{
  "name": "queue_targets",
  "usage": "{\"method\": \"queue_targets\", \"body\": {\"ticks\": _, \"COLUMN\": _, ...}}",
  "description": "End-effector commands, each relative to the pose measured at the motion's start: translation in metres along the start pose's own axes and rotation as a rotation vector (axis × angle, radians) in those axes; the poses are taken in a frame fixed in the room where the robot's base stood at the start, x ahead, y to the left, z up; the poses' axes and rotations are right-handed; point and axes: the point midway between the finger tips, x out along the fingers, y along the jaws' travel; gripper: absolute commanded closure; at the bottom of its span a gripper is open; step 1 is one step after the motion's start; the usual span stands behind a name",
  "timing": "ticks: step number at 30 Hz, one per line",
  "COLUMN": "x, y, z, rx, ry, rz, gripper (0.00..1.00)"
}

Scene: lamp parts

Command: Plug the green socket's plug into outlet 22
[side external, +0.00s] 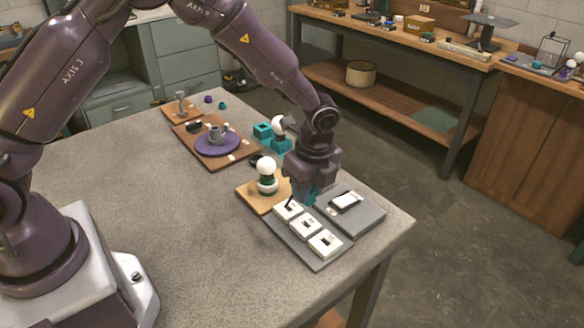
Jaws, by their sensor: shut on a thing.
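The green socket (267,187) stands upright on a wooden board with a white bulb (266,166) in it. Three white outlets (306,224) sit in a row on a grey strip to its right; their numbers are too small to read surely. My gripper (304,195) points down just behind the outlet at the strip's far left end, its teal fingers low over the work. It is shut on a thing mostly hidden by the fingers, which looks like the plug. A thin dark piece (290,202) shows beside the fingers, over that outlet.
A grey plate with a white-topped part (346,200) lies right of the outlets. Behind are teal parts (262,131), another white bulb, and a wooden board with a purple disc (218,144). The table's left and front are clear; its right edge is close to the plate.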

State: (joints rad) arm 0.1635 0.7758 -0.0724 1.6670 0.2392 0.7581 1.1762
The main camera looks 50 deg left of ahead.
Motion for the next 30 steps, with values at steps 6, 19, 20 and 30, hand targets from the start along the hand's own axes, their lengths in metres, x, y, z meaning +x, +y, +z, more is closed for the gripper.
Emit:
{"method": "queue_targets", "body": {"ticks": 6, "x": 0.017, "y": 0.0, "z": -0.002, "rx": 0.0, "ry": -0.001, "rz": 0.003, "gripper": 1.0}}
{"method": "queue_targets", "body": {"ticks": 19, "x": 0.045, "y": -0.001, "z": -0.005, "rx": 0.0, "ry": -0.001, "rz": 0.001, "gripper": 1.0}}
{"method": "queue_targets", "body": {"ticks": 20, "x": 0.046, "y": -0.001, "z": -0.005, "rx": -0.001, "ry": -0.001, "rz": 0.0, "gripper": 1.0}}
{"method": "queue_targets", "body": {"ticks": 30, "x": 0.047, "y": -0.001, "z": -0.005, "rx": -0.001, "ry": 0.0, "rz": 0.0, "gripper": 1.0}}
